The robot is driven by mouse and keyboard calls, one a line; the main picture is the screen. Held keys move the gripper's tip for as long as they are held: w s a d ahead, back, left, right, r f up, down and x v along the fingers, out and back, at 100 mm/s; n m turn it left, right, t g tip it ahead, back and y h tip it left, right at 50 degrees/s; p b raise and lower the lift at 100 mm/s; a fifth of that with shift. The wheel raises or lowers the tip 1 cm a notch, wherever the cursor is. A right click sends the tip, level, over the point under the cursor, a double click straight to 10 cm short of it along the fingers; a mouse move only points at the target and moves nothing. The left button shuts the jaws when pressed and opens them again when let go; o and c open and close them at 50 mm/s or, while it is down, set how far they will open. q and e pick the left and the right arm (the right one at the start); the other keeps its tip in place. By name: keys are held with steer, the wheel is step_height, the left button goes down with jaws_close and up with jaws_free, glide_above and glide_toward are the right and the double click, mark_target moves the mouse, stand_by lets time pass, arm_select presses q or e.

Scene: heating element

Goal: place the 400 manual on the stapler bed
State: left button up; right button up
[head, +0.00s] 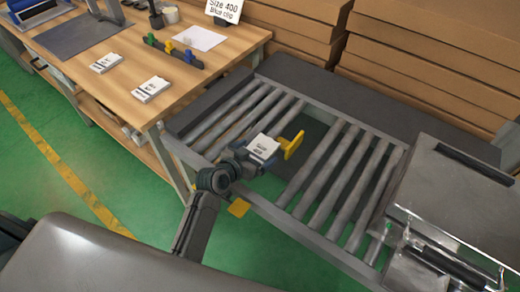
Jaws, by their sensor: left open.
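A white block (263,147) with a label that seems to read "Size 400" shows over the roller conveyor. My left gripper (248,158) is open right at this block; the frame does not show clearly whether the fingers touch it. Two white booklets with small dark print lie on the wooden table: one (105,63) towards the left, the other (151,89) near the front edge. Their print is too small to read surely. A dark grey plate (75,37) lies further back on the table; I cannot tell whether it is the stapler bed. My right gripper is out of view.
A "Size 400 Blue clip" sign (224,10) stands behind. The conveyor rollers (330,182) lead to a metal machine (460,210). Cartons (430,60) line the back.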

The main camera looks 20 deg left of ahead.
arm_select(q)
steer(key=shift+c, duration=0.2)
steer(key=c, duration=1.1)
steer(key=shift+c, duration=0.3)
steer(key=shift+r, duration=0.1)
